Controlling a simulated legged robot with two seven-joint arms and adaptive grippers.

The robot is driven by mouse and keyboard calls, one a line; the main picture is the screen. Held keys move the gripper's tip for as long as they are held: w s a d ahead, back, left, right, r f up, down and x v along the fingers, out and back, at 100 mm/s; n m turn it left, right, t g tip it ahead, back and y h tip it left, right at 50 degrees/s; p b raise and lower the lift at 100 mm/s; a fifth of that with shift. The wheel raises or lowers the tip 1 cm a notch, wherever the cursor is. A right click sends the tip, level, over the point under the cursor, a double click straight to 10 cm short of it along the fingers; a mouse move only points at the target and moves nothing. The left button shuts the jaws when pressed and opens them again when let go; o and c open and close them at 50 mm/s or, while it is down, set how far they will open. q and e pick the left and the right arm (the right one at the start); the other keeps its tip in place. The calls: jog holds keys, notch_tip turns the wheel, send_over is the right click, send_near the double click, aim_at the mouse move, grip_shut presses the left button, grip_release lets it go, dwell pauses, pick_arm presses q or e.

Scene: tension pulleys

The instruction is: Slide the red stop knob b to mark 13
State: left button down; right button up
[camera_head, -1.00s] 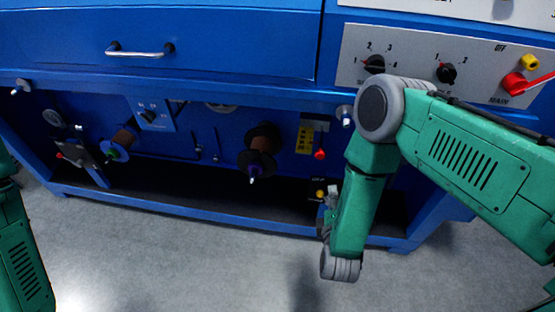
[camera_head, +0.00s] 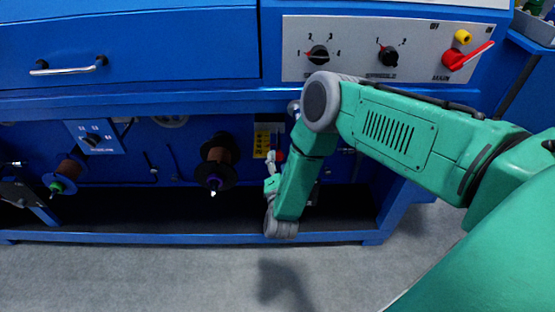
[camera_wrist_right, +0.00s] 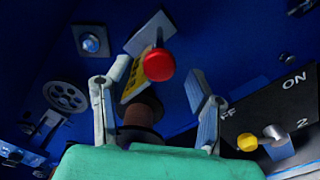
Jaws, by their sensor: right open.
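A round red knob (camera_head: 278,156) sits just below a yellow scale plate (camera_head: 266,138) on the blue back panel under the drawer. In the right wrist view the red knob (camera_wrist_right: 159,65) stands in front of a grey plate, with the yellow scale (camera_wrist_right: 132,80) behind it to the left. The scale's marks and any letter on the knob cannot be read. My right gripper (camera_wrist_right: 159,72) is open, with one finger on each side of the knob in that view; contact is not visible. In the head view the right gripper (camera_head: 272,170) is partly hidden by my forearm. My left gripper is out of view.
A dark spool (camera_head: 218,165) with a pointed pin stands left of the scale. A control box with dials (camera_head: 318,54) and a red main lever (camera_head: 453,59) is above. In the wrist view a black ON/OFF switch plate (camera_wrist_right: 262,105) lies close to the right finger.

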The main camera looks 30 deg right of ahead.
aim_at(278, 149)
jog(key=shift+x, duration=1.3)
grip_shut()
jog(key=shift+b+x, duration=0.5)
jog(key=shift+x, duration=0.7)
grip_release()
jog(key=shift+s+a, duration=0.3)
jog(key=shift+s, duration=0.05)
jog(key=v, duration=1.1)
